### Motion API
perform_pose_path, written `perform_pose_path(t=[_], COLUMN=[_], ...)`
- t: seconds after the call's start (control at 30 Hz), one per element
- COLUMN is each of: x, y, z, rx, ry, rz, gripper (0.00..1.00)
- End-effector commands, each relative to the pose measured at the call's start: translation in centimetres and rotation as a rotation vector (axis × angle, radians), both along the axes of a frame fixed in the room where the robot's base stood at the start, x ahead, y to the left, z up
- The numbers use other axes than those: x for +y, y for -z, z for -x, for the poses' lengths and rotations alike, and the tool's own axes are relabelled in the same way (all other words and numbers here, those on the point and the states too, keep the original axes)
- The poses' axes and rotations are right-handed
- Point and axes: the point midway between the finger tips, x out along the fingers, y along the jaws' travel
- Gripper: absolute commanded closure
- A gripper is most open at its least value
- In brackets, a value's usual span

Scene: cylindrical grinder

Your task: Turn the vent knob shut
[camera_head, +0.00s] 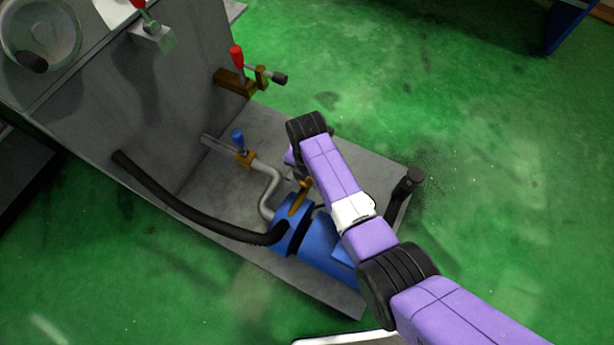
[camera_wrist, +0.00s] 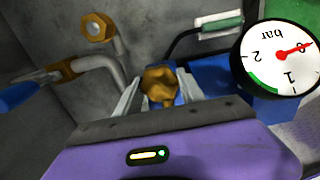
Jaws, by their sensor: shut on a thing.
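The vent knob, a brass lobed knob (camera_wrist: 158,84), sits in the middle of the wrist view. My gripper (camera_wrist: 160,92) has one pale finger on each side of it and is shut on it. Below the fingers, the purple gripper body hides the lower part of the knob's mount. In the head view my gripper (camera_head: 296,172) reaches down over the blue pump (camera_head: 322,250), beside a brass fitting (camera_head: 300,196). The fingers and their grip are too small and hidden to make out there.
A round pressure gauge (camera_wrist: 278,60) stands close on the right, its red needle near 0. A brass valve with a blue handle (camera_head: 238,139) and a bent pipe (camera_head: 271,182) are to the left. A black hose (camera_head: 185,205) crosses to the pump. A red-handled valve (camera_head: 237,57) is farther back.

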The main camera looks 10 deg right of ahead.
Motion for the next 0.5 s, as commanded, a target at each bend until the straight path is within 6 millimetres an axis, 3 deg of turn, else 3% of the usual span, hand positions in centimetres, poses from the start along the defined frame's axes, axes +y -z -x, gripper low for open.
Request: perform_pose_path(t=[0.27,0.5], x=[-0.1,-0.1], y=[-0.12,-0.28], z=[0.02,0.01], rx=[0.001,0.002], ry=[0.043,0.185], rz=[0.002,0.003], gripper=[0.94,0.94])
